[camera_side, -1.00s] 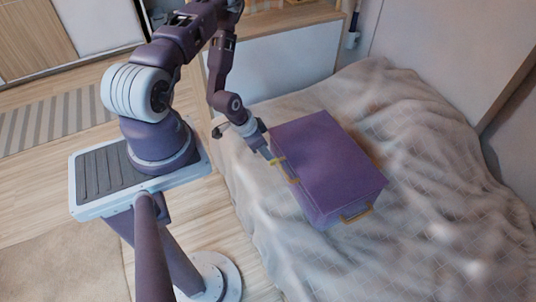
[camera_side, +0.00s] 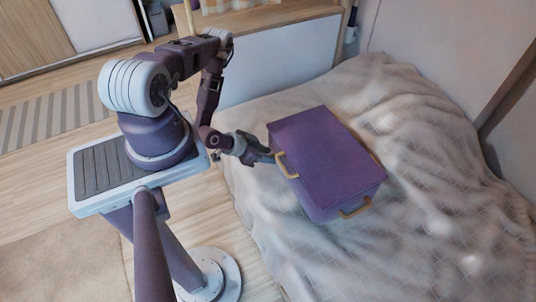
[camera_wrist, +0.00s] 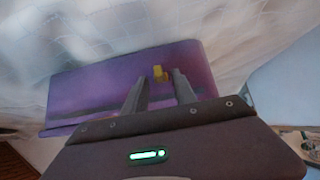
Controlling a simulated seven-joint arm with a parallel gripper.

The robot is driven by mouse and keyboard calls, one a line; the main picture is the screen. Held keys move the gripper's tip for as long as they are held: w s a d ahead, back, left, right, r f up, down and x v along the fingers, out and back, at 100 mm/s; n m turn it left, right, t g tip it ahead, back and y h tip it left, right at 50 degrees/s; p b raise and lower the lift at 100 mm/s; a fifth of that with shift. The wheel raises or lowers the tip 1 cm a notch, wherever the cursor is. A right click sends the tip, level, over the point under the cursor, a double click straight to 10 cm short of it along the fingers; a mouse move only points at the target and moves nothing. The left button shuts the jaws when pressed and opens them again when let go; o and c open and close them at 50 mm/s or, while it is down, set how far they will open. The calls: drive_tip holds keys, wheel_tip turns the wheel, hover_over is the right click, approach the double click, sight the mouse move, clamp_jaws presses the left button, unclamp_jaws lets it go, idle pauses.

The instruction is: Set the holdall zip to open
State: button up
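The holdall (camera_side: 325,158) is a purple box-shaped bag lying on the bed, its flat top closed over. It has a tan handle (camera_side: 288,167) on the side facing my arm and another tan handle (camera_side: 356,208) at its near end. My gripper (camera_side: 272,157) is beside the arm-facing side, close to that handle. In the wrist view my gripper (camera_wrist: 160,80) is open, with a small yellow piece (camera_wrist: 158,72) showing between and just beyond its fingertips. I cannot tell whether this is a handle or a zip pull. A dark band (camera_wrist: 90,114) runs along the purple side. The zip's state is unclear.
A rumpled pale blanket (camera_side: 430,190) covers the bed around the holdall. A white and wooden cabinet (camera_side: 275,72) stands behind it. The wall (camera_side: 440,45) rises at the far right, and wooden floor (camera_side: 50,180) lies on the left.

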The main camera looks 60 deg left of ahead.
drive_tip(key=shift+w+f, duration=0.25)
drive_tip(key=shift+w, duration=0.05)
drive_tip(key=shift+c, duration=0.4)
clamp_jaws()
idle(0.9)
